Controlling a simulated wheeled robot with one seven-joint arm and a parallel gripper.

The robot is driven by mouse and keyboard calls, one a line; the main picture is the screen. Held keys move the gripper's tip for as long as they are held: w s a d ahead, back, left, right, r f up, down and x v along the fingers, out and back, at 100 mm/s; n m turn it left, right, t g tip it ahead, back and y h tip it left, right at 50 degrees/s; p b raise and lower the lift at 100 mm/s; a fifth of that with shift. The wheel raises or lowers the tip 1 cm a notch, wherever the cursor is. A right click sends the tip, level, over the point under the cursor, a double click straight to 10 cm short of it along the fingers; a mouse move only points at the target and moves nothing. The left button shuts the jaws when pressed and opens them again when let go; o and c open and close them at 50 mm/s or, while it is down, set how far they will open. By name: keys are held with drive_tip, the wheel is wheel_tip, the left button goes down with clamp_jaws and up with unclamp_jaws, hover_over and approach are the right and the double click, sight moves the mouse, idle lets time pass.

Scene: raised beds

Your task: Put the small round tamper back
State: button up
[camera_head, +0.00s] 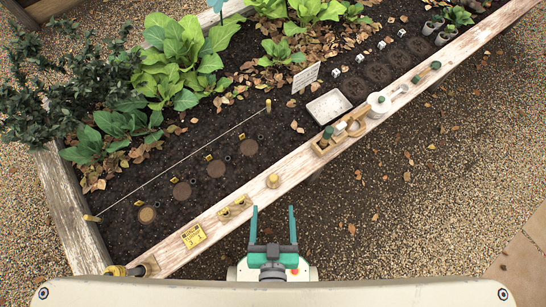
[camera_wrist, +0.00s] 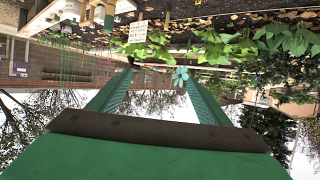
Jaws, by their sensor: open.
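My gripper (camera_head: 273,208) is open and empty, its two green fingers pointing at the bed from just outside its front board. In the wrist view my gripper (camera_wrist: 160,75) has nothing between its fingers. A small round wooden piece with a knob (camera_head: 272,181), which looks like the small round tamper, stands on the front board just beyond my fingertips, apart from them. A wooden holder (camera_head: 322,146) with compartments sits further right on the board, with a green-topped piece (camera_head: 328,132) at it. I cannot tell which compartment is empty.
A white tray (camera_head: 328,106) lies on the soil. A string crosses the soil above round patches (camera_head: 215,168).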

wheel_tip(320, 180, up, 7)
drive_tip(key=s+t, duration=0.1)
drive_tip(key=s, duration=0.1)
drive_tip(key=shift+t, duration=0.4)
drive_tip(key=shift+r, duration=0.1)
